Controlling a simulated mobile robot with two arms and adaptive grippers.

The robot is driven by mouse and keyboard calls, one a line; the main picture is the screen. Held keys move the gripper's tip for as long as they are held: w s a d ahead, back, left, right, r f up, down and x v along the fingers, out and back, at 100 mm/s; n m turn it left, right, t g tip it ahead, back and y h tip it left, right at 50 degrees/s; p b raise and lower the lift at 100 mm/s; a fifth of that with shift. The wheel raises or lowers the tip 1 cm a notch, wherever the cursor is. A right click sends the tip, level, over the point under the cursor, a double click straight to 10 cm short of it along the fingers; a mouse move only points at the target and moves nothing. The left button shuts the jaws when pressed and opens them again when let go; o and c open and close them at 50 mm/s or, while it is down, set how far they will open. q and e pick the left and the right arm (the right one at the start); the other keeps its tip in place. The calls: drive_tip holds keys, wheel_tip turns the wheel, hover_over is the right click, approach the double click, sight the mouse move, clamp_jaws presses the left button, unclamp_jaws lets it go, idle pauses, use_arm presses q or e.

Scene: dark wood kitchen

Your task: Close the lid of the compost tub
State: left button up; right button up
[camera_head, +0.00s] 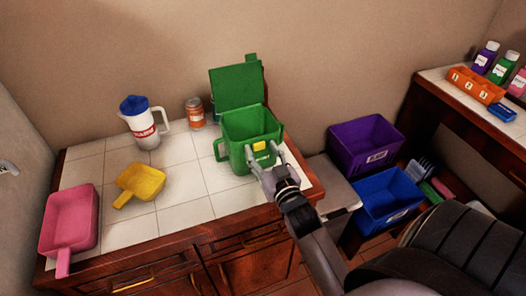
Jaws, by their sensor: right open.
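The green compost tub (234,127) stands on the tiled counter top. Its green lid (236,86) is raised upright at the tub's back, so the tub's mouth is open. My right gripper (264,156) is open at the front right of the tub, with its fingers spread close to the front wall near a small yellow label or latch (259,146). I cannot tell whether the fingers touch the tub. My left gripper is not in this view.
A pitcher with a blue lid (143,122), an orange can (195,113), a yellow scoop (139,184) and a pink dustpan-like scoop (69,222) stand on the counter (186,217). Purple (365,142) and blue (388,198) bins are at right. Bare tiles lie left of the tub.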

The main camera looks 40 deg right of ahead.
drive_tip(key=shift+c, duration=0.2)
clamp_jaws()
idle(0.4)
